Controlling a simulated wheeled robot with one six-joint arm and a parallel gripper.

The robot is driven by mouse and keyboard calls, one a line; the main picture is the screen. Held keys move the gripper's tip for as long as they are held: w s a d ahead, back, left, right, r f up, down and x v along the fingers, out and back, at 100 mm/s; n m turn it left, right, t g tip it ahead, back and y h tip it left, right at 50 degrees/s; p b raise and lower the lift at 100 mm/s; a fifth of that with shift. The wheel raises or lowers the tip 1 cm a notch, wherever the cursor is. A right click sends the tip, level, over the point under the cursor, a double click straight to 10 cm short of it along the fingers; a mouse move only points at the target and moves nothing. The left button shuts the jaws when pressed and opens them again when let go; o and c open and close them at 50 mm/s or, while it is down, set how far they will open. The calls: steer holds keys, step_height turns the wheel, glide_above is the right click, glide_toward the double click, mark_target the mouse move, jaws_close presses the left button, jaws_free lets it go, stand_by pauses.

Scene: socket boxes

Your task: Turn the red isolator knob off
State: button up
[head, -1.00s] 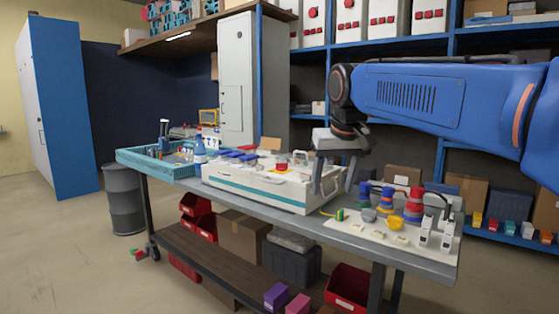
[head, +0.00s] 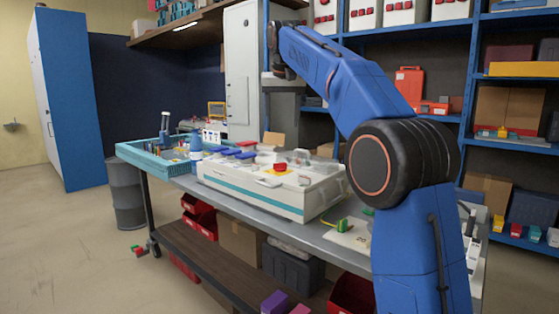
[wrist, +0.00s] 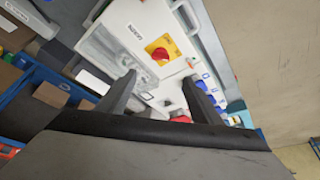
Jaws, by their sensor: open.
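The red isolator knob (head: 280,167) sits on a yellow plate on top of the white socket box (head: 250,193), which has a teal stripe. In the wrist view the red knob (wrist: 160,54) on its yellow plate is in full sight, beyond the fingertips, with nothing between the fingers. My gripper (wrist: 160,78) is open, its two dark fingers apart, and touches nothing. In the head view my gripper (head: 284,82) is high above the box; its fingers are hard to make out there.
Blue socket covers (head: 246,155) line the box's back left. A white board (head: 352,236) with a green connector lies right of the box, partly hidden by my arm.

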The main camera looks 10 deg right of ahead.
mark_target(280, 166)
steer(key=x, duration=1.7)
steer(key=shift+w+f, duration=0.15)
steer(key=shift+w, duration=0.1)
steer(key=c, duration=1.1)
